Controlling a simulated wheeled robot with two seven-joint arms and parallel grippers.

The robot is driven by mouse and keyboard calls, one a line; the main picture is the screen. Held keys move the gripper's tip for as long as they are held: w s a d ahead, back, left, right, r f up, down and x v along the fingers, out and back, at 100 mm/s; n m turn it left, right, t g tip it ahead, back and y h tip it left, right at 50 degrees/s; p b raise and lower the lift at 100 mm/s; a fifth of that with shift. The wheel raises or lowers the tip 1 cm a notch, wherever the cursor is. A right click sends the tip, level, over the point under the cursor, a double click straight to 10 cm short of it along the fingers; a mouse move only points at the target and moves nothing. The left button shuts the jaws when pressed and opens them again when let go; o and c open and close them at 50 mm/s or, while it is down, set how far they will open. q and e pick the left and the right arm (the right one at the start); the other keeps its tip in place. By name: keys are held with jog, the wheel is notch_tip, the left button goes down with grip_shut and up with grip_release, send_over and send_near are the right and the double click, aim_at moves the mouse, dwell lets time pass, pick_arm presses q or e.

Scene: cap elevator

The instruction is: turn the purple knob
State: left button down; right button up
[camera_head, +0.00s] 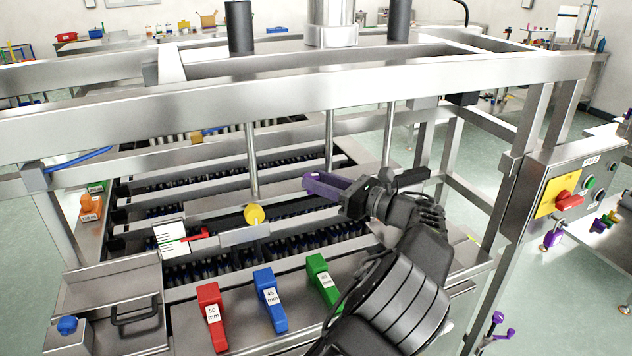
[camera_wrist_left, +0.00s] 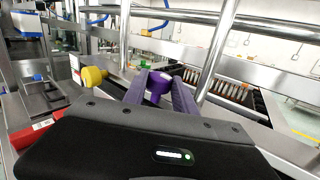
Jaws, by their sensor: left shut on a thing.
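The purple knob (camera_wrist_left: 158,84) shows in the left wrist view as a short round piece between my left gripper's two purplish fingers. My left gripper (camera_head: 318,185) is shut on it, near the middle of the machine, above the rows of small bottles. In the head view the fingers point left, and they and the knob are hard to tell apart. My right gripper is not in view.
A yellow knob (camera_head: 254,215) sits left of my gripper. Red (camera_head: 211,318), blue (camera_head: 270,300) and green (camera_head: 322,281) labelled blocks stand in front. Steel frame bars (camera_head: 300,92) cross above, with vertical rods close behind. A control panel (camera_head: 567,195) with a red switch stands at right.

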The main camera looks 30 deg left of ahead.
pick_arm(q)
jog(key=shift+w+d+f+m+y, duration=0.1)
jog(key=shift+w+f+m+y, duration=0.1)
jog(key=shift+m+y, duration=0.15)
dwell(0.3)
jog(key=c, duration=1)
grip_release()
jog(key=d+b, duration=0.2)
jog(key=d, duration=0.5)
jog(key=shift+d+f, duration=0.35)
jog(key=shift+d, duration=0.05)
